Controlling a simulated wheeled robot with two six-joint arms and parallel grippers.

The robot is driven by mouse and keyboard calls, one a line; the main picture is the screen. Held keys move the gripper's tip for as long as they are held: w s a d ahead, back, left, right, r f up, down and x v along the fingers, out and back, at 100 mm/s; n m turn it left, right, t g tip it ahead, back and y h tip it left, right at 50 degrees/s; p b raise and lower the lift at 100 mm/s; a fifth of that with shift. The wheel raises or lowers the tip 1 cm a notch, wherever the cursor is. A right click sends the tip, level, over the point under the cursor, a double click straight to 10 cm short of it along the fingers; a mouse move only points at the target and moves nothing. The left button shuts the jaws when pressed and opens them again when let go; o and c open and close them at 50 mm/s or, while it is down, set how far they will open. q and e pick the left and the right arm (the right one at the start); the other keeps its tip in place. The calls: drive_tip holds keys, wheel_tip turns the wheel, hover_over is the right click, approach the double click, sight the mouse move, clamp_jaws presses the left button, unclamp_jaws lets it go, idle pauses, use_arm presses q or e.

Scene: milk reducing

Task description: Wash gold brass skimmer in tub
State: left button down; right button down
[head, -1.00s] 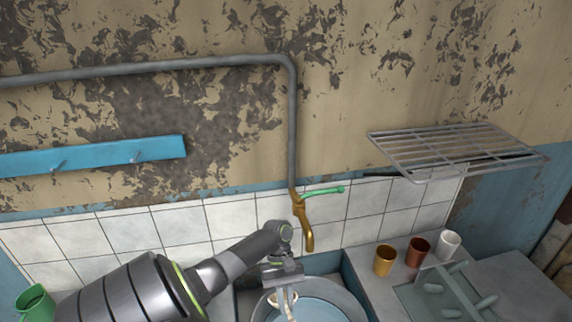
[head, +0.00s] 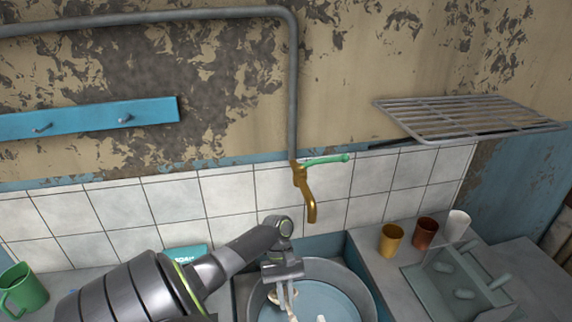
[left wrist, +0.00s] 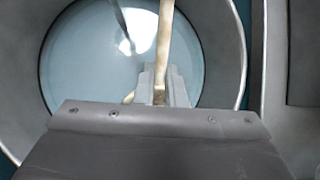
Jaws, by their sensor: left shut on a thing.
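The round grey metal tub (head: 368,286) sits in the sink recess and holds pale blue water. It also shows in the left wrist view (left wrist: 232,40). My left gripper (head: 287,300) reaches down over the left part of the tub. It is shut on the skimmer, whose pale gold handle (left wrist: 165,35) runs between the fingers in the left wrist view. A small rounded part of the skimmer (head: 272,297) shows beside the fingers in the head view. The rest of it is hidden, and I cannot tell how deep it is. My right gripper is not in view.
A brass tap (head: 308,195) with a green lever hangs above the tub's back. A green mug (head: 22,290) is at far left. A wire shelf (head: 465,118) juts from the wall.

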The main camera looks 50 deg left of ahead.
use_arm(q)
drive_tip(key=shift+f+b, duration=2.15)
drive_tip(key=shift+f, duration=2.4)
drive_tip(key=shift+w, duration=0.15)
drive_tip(key=shift+w+d, duration=0.35)
drive_tip(key=shift+w, duration=0.25)
drive_tip(key=shift+s+a+r+p, duration=0.15)
drive_tip(key=shift+s+a+p, duration=0.1)
drive_tip(key=shift+s+p, duration=0.35)
drive_tip(key=shift+s+a, duration=0.1)
drive_tip(key=shift+s, duration=0.05)
